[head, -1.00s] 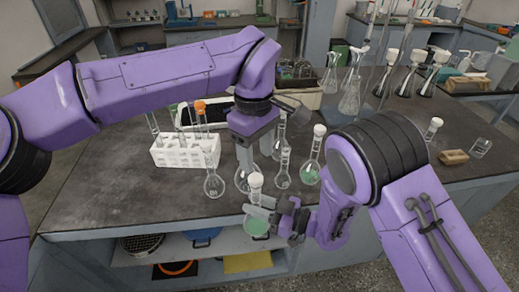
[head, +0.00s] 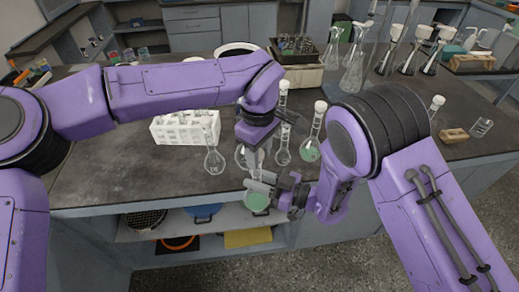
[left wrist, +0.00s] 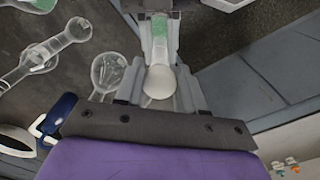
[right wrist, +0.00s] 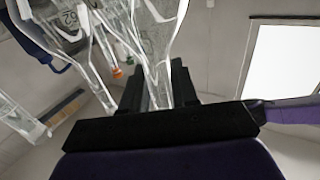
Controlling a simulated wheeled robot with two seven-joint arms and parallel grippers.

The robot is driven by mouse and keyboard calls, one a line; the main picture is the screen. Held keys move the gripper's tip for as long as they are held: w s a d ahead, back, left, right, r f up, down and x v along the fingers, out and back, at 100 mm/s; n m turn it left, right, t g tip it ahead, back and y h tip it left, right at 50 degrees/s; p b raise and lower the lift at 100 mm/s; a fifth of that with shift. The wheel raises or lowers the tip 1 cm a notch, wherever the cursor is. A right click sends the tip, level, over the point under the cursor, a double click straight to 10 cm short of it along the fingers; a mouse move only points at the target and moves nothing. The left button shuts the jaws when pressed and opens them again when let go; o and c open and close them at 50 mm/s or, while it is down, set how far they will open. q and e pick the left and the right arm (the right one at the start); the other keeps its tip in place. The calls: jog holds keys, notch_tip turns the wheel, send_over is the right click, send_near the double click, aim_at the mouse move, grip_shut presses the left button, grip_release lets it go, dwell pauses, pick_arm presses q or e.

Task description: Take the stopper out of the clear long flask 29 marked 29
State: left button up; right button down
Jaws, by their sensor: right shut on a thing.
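A long-necked flask with green liquid (head: 257,201) is at the bench's front edge, its neck in my right gripper (head: 266,186). In the right wrist view clear glass (right wrist: 156,45) runs between the dark fingers. My left gripper (head: 252,166) is over this flask from above. In the left wrist view its open fingers (left wrist: 160,72) stand on both sides of the white stopper (left wrist: 160,83), which appears seated in the neck. In the head view the left gripper hides the stopper. I cannot read a number on the held flask; glass at the right wrist view's upper left bears an upside-down mark.
Other flasks stand close by: a green one with a white stopper (head: 310,149) and a clear one (head: 214,160). A white rack (head: 180,128) stands behind. A wooden block (head: 454,135) and beaker (head: 481,127) lie right. The bench's front left is clear.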

pick_arm(q)
jog(key=shift+w+d, duration=0.15)
jog(key=c, duration=0.3)
jog(key=n, duration=0.6)
jog(key=shift+w, duration=0.15)
jog(key=n, duration=0.6)
jog(key=shift+w, duration=0.1)
jog(key=n, duration=0.3)
jog(key=shift+w+r, duration=0.1)
jog(key=n, duration=0.9)
jog(key=shift+a, duration=0.2)
grip_shut()
jog(key=n, duration=0.5)
jog(key=shift+a, duration=0.1)
